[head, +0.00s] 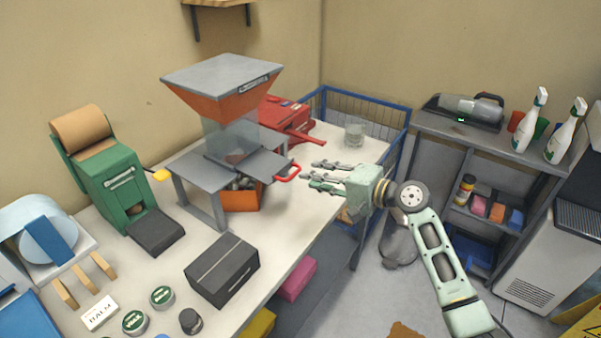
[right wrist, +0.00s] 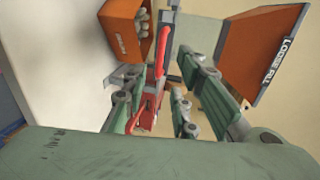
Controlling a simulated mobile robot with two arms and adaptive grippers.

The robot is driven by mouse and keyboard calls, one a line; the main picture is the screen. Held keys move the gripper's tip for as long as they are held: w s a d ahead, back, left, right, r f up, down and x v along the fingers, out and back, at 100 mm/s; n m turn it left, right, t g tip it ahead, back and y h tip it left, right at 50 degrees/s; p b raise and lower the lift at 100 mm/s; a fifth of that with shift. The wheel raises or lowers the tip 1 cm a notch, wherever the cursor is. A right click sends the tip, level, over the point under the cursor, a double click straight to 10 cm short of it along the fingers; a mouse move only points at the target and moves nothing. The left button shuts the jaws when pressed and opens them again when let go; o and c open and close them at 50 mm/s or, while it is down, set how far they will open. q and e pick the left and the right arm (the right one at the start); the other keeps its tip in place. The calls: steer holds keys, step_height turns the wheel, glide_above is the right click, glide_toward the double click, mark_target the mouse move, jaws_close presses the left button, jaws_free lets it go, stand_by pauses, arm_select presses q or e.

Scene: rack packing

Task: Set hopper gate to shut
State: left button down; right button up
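The hopper (head: 222,80) stands on grey legs on the bench, with an orange funnel, grey lid and clear throat. Its gate, a flat grey plate (head: 258,164) with a red handle (head: 288,174), sticks out to the right below the throat. My right gripper (head: 315,175) is open just right of the handle, its fingers pointing left at it with a small gap. In the right wrist view the red handle (right wrist: 163,50) shows ahead between the spread fingers (right wrist: 158,88), and the orange funnel (right wrist: 262,55) is at the right. My left gripper is not in view.
An orange bin (head: 242,199) with contents sits under the hopper. A black box (head: 222,270) and a green paper dispenser (head: 117,184) are nearer. Bench around the gripper is clear.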

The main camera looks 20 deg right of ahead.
mark_target(296, 174)
steer(key=p+x, duration=0.1)
steer(key=x, duration=0.4)
steer(key=shift+w+a+f, duration=0.1)
steer(key=shift+w+a, duration=0.2)
steer(key=shift+c, duration=0.4)
jaws_close()
steer(key=shift+f, duration=0.1)
